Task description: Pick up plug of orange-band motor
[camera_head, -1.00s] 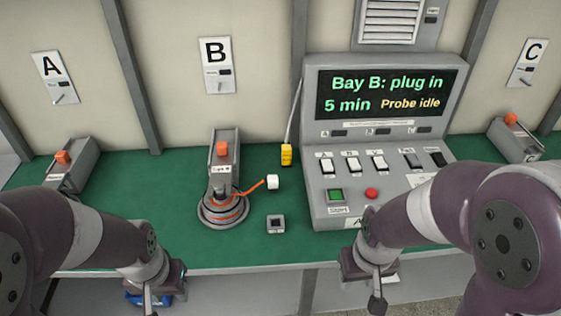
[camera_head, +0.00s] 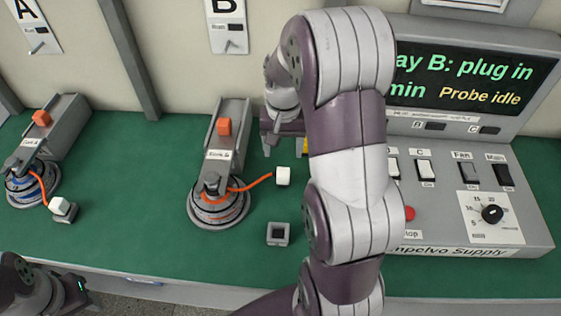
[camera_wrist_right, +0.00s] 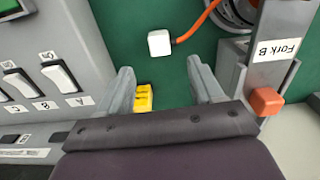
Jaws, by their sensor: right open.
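The orange-band motor (camera_head: 218,208) sits at fork B in the middle of the bench. Its orange cable runs right to a white cube-shaped plug (camera_head: 283,175) lying on the green top; the plug also shows in the right wrist view (camera_wrist_right: 158,43). My right gripper (camera_head: 284,143) is open and empty, above the bench behind the plug in the head view. In the wrist view the plug lies beyond the open fingertips (camera_wrist_right: 162,75), apart from them. My left gripper (camera_head: 74,287) is at the lower left, partly cut off; its jaws are unclear.
A yellow block (camera_wrist_right: 144,98) stands close to one right finger. A grey square socket (camera_head: 268,238) lies in front of the plug. Fork B (camera_head: 232,130) and the supply console (camera_head: 470,235) flank the right gripper. Another motor (camera_head: 30,186) with a plug is at left.

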